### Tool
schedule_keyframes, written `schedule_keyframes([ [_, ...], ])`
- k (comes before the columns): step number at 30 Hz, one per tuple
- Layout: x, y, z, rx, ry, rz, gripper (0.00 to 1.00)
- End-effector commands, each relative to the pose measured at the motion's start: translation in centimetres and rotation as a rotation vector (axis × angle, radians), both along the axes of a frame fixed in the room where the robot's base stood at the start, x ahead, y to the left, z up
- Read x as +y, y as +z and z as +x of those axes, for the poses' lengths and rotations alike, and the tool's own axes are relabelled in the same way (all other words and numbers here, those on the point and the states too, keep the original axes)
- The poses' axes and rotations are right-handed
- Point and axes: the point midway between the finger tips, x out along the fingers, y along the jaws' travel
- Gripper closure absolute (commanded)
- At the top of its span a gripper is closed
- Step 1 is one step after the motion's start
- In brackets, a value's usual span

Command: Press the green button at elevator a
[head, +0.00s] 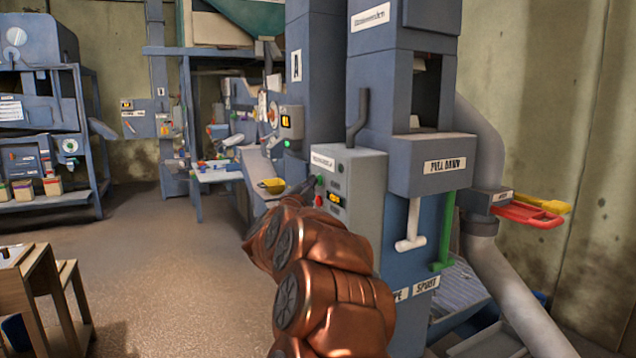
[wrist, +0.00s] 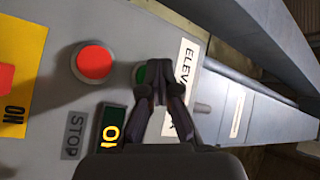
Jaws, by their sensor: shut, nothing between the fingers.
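A grey control box (head: 350,165) is fixed to the blue elevator housing, beside a column with an "A" sign (head: 296,65). Its green button (head: 319,180) sits above a red button (head: 318,201). In the wrist view the green button (wrist: 139,76) is partly hidden behind my fingertips, with the red button (wrist: 94,62) to its left. My gripper (wrist: 154,72) is shut and empty, its tips over the edge of the green button. I cannot tell whether they touch it. In the head view my gripper (head: 304,186) reaches the box's left front.
A lit amber display (wrist: 110,127) and a "STOP" label (wrist: 75,135) lie near the buttons. A white T-handle (head: 410,240) hangs right of the box. A yellow bowl (head: 271,185) sits behind my gripper. Open floor (head: 150,260) lies to the left.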

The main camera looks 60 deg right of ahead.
Motion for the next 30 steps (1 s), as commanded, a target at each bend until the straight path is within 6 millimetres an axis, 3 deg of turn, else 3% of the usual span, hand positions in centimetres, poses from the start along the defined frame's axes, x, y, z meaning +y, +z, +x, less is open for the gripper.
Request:
schedule_keyframes([
  [18,-0.3,0.0,-0.3,-0.001,-0.003,-0.001,1.00],
  [30,1.0,0.1,0.6,0.000,-0.001,0.000,1.00],
])
